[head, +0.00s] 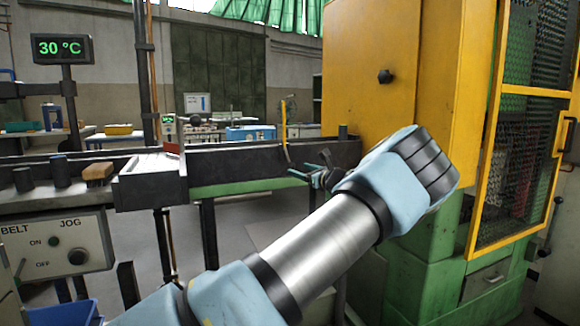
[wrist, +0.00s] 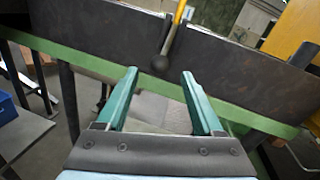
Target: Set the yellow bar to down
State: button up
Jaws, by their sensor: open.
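The yellow bar (head: 285,130) stands nearly upright at the side of the dark conveyor, just left of my gripper (head: 309,166) in the head view. In the wrist view, the yellow bar (wrist: 179,13) enters from the top edge. The teal fingers are apart and hold nothing. I cannot tell whether a finger touches the knob. My arm covers part of the area below the gripper.
The dark conveyor side (head: 240,170) on a green frame runs behind the gripper. A yellow and green machine (head: 370,60) stands close on the right. A belt jog panel (head: 60,250) is at lower left. A display (head: 62,48) reads 30 °C.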

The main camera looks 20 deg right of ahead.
aim_at(294, 167)
jog(key=p+x, duration=0.1)
jog(key=x, duration=0.5)
jog(key=shift+w, duration=0.2)
grip_shut()
dwell(1.2)
